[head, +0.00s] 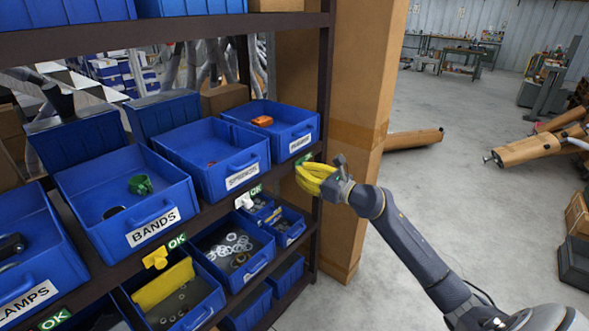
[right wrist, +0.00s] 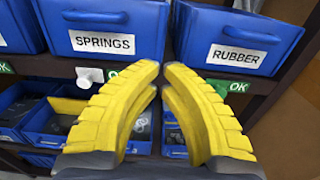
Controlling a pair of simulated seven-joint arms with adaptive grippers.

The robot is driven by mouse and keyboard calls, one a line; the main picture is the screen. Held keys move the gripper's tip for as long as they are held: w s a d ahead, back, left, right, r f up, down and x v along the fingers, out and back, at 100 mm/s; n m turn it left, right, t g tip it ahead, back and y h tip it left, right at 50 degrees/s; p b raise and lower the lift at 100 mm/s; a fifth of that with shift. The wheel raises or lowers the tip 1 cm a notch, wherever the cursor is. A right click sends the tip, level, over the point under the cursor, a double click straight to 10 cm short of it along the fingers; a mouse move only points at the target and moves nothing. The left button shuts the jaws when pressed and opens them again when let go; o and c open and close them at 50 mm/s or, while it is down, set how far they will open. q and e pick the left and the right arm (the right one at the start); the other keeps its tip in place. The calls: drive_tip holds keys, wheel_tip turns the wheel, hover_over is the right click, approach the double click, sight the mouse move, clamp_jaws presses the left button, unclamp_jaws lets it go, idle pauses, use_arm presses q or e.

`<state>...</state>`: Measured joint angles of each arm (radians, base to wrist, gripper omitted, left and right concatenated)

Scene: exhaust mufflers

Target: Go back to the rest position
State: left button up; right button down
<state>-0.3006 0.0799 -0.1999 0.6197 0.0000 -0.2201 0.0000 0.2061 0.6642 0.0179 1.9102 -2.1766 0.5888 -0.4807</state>
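My right gripper (head: 312,178) is in front of the shelf edge, just below the RUBBER bin (head: 285,124) and next to the right post. In the right wrist view its two yellow fingers (right wrist: 161,68) lean together. Their tips are nearly touching, with only a thin gap and nothing seen held between them. They point at the shelf strip between the SPRINGS bin (right wrist: 104,28) and the RUBBER bin. My right arm reaches in from the lower right of the head view. My left gripper is not visible in the head view.
A blue BANDS bin (head: 125,195) holds a green part (head: 140,185). The RUBBER bin holds an orange part (head: 262,121). Smaller bins sit on the shelf below. A cardboard-coloured column (head: 358,130) stands behind the shelf post. Open grey floor (head: 450,200) lies to the right.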

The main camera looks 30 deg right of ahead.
drive_tip(key=shift+s+d, duration=0.2)
drive_tip(key=shift+s, duration=0.2)
